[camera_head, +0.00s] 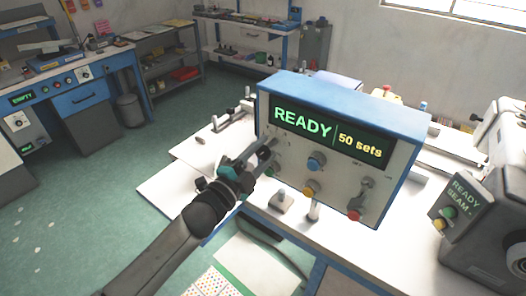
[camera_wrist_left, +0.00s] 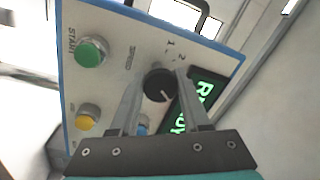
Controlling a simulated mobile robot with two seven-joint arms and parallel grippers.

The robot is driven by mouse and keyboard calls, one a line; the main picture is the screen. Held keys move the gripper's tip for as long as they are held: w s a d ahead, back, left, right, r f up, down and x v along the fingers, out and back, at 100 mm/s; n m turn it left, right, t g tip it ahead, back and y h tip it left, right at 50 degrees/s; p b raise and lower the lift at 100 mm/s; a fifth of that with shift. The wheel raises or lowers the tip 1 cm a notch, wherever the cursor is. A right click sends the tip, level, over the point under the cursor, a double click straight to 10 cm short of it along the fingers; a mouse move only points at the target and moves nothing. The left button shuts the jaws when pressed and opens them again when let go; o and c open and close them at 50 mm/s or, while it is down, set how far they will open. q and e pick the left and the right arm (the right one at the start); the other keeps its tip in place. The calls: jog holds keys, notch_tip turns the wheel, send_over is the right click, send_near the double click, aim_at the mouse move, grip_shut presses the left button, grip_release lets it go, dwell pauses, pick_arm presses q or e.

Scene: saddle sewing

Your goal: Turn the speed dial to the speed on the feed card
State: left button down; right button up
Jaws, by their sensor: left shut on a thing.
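The control box (camera_head: 345,95) with a blue casing stands on the white table, its display (camera_head: 331,131) reading READY and 50 sets. My left gripper (camera_head: 266,150) reaches the left part of its panel. In the left wrist view the black speed dial (camera_wrist_left: 158,85) with a white pointer line sits between the two fingers of my left gripper (camera_wrist_left: 158,92), which is shut on it. The word SPEED and the figures 1 and 2 are printed close by. In the head view the gripper hides the dial. I cannot make out a feed card. My right gripper is not in view.
The panel also carries a blue knob (camera_head: 316,160), a yellow button (camera_head: 309,188), a red button (camera_head: 354,214) and a green START button (camera_wrist_left: 91,51). A grey machine (camera_head: 490,190) stands at the right. A workbench (camera_head: 80,95) is at the far left.

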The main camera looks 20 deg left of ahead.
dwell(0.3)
pick_arm(q)
jog(key=shift+c, duration=1.9)
grip_release()
jog(key=shift+s, duration=0.1)
jog(key=b+v, duration=0.2)
jog(key=v, duration=1.3)
